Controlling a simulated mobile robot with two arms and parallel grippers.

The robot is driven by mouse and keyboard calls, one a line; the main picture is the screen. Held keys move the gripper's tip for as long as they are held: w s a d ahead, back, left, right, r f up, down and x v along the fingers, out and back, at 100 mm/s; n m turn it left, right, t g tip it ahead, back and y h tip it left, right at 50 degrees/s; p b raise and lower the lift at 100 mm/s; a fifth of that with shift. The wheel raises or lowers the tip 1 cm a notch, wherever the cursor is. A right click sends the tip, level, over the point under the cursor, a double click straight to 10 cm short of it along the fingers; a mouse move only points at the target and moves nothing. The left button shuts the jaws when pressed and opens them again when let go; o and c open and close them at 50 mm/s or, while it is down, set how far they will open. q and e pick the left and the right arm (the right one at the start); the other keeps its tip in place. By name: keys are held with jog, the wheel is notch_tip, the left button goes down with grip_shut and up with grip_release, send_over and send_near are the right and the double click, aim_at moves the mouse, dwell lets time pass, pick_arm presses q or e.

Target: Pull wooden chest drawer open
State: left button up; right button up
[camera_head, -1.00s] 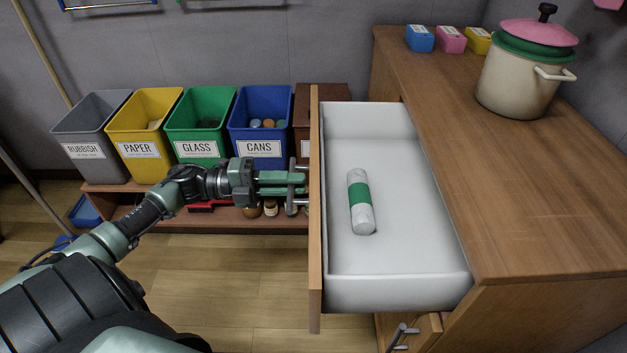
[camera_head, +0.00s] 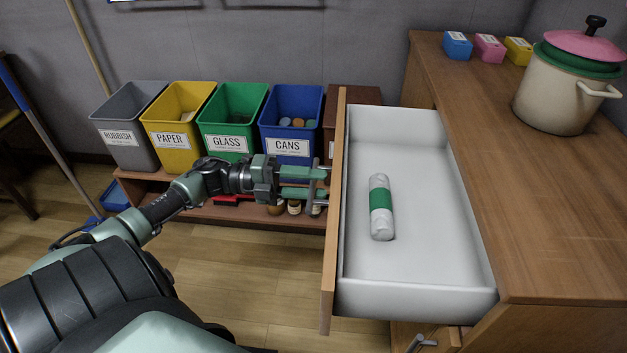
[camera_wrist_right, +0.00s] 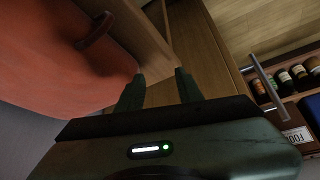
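The wooden chest (camera_head: 540,235) stands at the right, and its top drawer (camera_head: 418,280) is pulled far out to the left. Inside the white drawer lies a white roll with a green band (camera_head: 381,208). My left gripper (camera_head: 315,184) is at the drawer's front panel (camera_head: 331,240), its fingers above and below the grey bar handle (camera_head: 316,205); it appears closed on it, though the contact is partly hidden. My right gripper (camera_wrist_right: 160,88) shows only in the right wrist view, fingers apart with nothing between them, near wooden panels.
Labelled bins (camera_head: 289,125) stand on a low shelf behind the left arm, with jars below. A pot (camera_head: 560,95) and small coloured boxes (camera_head: 488,47) are on the chest top. A reddish-orange surface (camera_wrist_right: 60,55) is close to my right gripper.

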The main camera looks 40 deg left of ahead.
jog(key=shift+s, duration=0.1)
pick_arm(q)
jog(key=v, duration=0.7)
jog(key=shift+s+a+p, duration=0.2)
jog(key=shift+a+p, duration=0.1)
jog(key=shift+p, duration=0.1)
pick_arm(e)
jog(key=s, duration=0.1)
jog(key=s+g, duration=0.1)
jog(key=s+d+f+g, duration=0.1)
jog(key=s, duration=0.1)
jog(key=shift+s+d+h, duration=0.1)
jog(key=shift+h, duration=0.2)
